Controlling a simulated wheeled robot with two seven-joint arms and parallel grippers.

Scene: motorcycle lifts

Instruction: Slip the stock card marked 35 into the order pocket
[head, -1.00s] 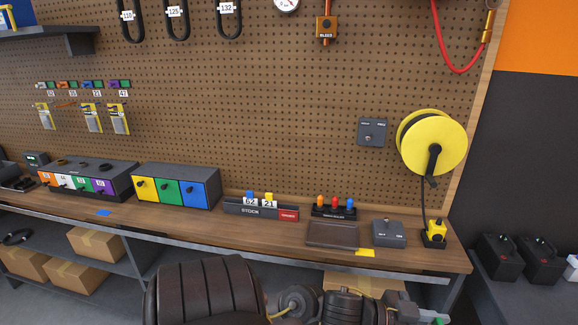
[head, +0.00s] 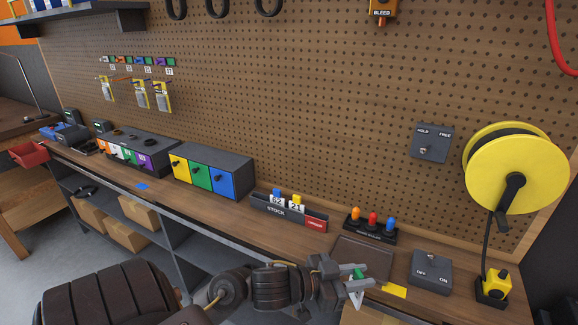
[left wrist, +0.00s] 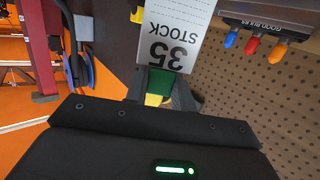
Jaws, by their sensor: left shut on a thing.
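The white stock card marked 35 (left wrist: 178,30) appears upside down in the left wrist view, with a green end piece (left wrist: 165,82) between my left gripper's fingers (left wrist: 164,92). In the head view my left gripper (head: 348,281) is shut on this green piece, and the white card (head: 355,292) hangs below, mostly hidden. The gripper is in front of the bench, near a dark tray. The dark STOCK rack (head: 268,207) stands behind and to the left, holding cards 62 (head: 277,200) and 21 (head: 295,205). A red-labelled part (head: 316,225), its text unreadable, is at its right end. My right gripper is out of view.
The bulb rack (head: 369,235) holds orange, red and blue bulbs right of the STOCK rack. The flat dark tray (head: 362,257), a grey OFF/ON box (head: 431,270) and a yellow patch (head: 394,291) lie along the front. Coloured drawers (head: 213,172) stand left.

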